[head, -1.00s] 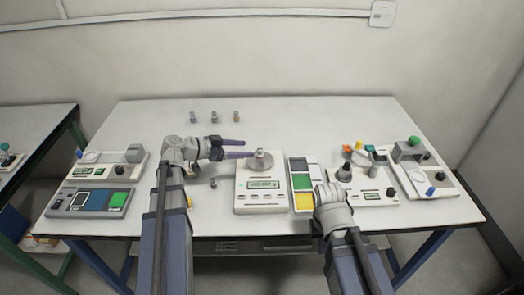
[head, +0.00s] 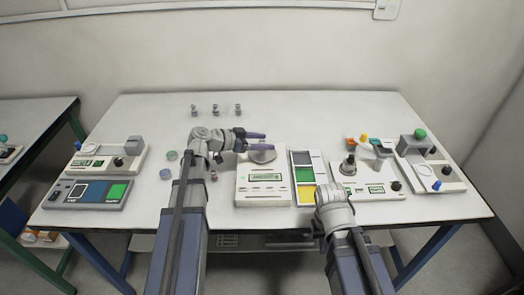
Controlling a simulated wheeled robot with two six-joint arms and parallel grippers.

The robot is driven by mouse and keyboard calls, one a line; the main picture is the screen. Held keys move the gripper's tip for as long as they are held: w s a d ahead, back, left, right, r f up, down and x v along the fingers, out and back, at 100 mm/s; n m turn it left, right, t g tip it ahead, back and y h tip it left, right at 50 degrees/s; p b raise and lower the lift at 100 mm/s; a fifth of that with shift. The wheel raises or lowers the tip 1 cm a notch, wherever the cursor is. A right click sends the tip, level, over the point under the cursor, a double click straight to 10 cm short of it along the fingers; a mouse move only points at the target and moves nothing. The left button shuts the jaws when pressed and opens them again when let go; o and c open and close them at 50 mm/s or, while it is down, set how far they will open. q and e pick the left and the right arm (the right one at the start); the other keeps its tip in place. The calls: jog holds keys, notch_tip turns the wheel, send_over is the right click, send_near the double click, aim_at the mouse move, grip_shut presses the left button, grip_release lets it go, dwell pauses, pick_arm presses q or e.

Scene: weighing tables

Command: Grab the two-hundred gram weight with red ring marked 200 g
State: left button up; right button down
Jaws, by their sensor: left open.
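My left gripper (head: 262,141) is open, its two dark fingers pointing right just over the round metal pan (head: 264,156) of the white central scale (head: 262,189). The fingers cover part of the pan, and I cannot tell whether a weight stands between them. A small weight with a reddish tint (head: 214,176) stands on the table left of the scale, close to my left arm. Three small grey weights (head: 215,110) stand in a row at the back. No 200 g mark is readable. My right gripper (head: 332,205) is by the tray's front right corner, its fingers hidden.
A tray with grey, green and yellow fields (head: 304,177) lies right of the scale. Other instruments stand at the right (head: 368,191) and left (head: 95,193).

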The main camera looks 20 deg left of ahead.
pick_arm(q)
grip_shut()
dwell(0.5)
